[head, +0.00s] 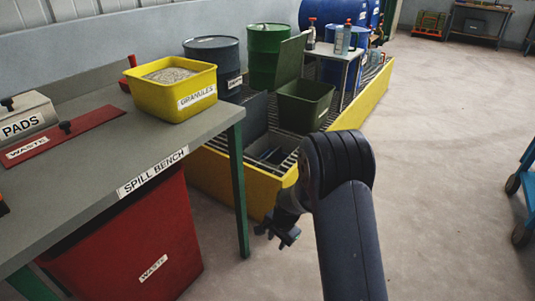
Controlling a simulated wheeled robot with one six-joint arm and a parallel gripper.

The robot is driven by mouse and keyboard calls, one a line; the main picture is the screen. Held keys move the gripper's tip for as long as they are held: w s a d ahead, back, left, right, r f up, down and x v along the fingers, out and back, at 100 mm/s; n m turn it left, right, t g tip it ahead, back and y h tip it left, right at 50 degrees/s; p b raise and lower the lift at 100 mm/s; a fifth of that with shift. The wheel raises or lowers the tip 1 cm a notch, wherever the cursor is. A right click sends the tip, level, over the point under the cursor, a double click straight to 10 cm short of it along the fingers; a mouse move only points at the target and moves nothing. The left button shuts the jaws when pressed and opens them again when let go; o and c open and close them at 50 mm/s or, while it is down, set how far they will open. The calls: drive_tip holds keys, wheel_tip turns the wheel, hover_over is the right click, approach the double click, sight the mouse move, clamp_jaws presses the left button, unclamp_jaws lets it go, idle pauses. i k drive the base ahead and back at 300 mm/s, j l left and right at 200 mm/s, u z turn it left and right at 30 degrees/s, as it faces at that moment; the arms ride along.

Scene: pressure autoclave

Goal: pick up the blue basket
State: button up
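I cannot make out a clear blue basket in the head view. A grey-blue open box (250,112) with a raised lid or side sits at the near end of the yellow-edged grating platform. Some bluish pieces show low inside it, too small to tell what they are. My gripper (276,235) hangs in front of the platform's near corner, right of the spill bench. Its two dark fingers look spread apart, with nothing between them. My arm hides part of the platform's yellow edge.
The spill bench (75,178) at left bears a yellow granules tub (150,98). A red waste bin (130,245) stands under it. A dark green bin (305,106), drums and a small table (345,55) stand on the platform. Floor at right is clear, except a blue cart (528,175).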

sight(276, 157)
drive_tip(key=i+l, duration=0.15)
drive_tip(key=i, duration=0.35)
drive_tip(key=i+l+u, duration=0.15)
drive_tip(key=i, duration=0.4)
drive_tip(key=i+l, duration=0.3)
drive_tip(key=i, duration=0.2)
drive_tip(key=i+l+u, duration=0.15)
drive_tip(key=i, duration=0.35)
